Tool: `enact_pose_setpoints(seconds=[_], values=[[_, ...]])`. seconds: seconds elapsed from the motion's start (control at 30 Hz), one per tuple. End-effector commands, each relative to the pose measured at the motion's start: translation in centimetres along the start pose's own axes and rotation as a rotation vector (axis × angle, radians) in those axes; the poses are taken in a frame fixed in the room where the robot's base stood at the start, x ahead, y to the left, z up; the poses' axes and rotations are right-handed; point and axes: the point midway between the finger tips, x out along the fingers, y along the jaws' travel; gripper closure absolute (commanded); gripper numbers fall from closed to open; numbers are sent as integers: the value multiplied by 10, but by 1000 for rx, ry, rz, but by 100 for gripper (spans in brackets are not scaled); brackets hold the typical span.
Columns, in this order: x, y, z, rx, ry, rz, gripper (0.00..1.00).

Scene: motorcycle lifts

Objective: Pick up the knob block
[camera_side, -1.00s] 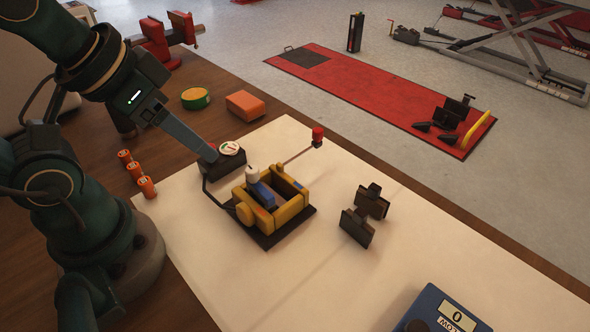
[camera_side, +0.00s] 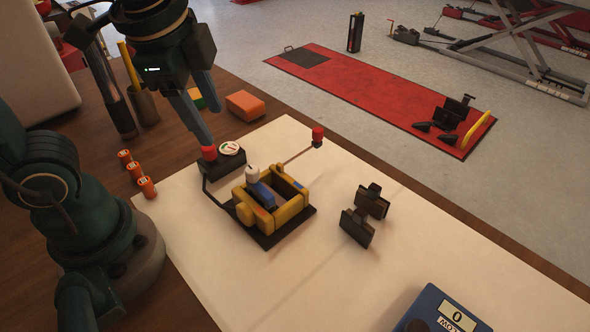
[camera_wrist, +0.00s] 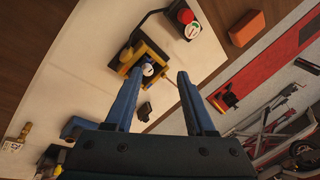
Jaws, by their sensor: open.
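Two small dark blocks, each with a raised knob-like grip, stand close together on the white sheet in the side view: the rear one (camera_side: 371,201) and the front one (camera_side: 357,227). I cannot tell which is the knob block. My gripper (camera_side: 213,126) is open and empty, above the black button box and well left of the blocks. In the wrist view its fingertips (camera_wrist: 160,74) are wide apart.
A yellow frame (camera_side: 295,210) with a white knob stands on the sheet. A black box with a red button (camera_side: 208,153) is beside it. An orange block (camera_side: 246,105) lies behind; a blue display box (camera_side: 440,312) is in front. The sheet's right part is mostly clear.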

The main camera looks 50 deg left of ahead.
Motion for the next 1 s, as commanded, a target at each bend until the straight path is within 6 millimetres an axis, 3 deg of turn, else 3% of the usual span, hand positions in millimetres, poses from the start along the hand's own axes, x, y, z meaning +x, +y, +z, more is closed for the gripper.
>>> enact_pose_setpoints(seconds=[0.2,0.4,0.7,1.0], values=[[22,0,-35,429,-157,64,45],[50,15,-64,699,-270,110,45],[77,43,-73,825,-338,152,45],[110,43,-60,823,-335,153,45]])
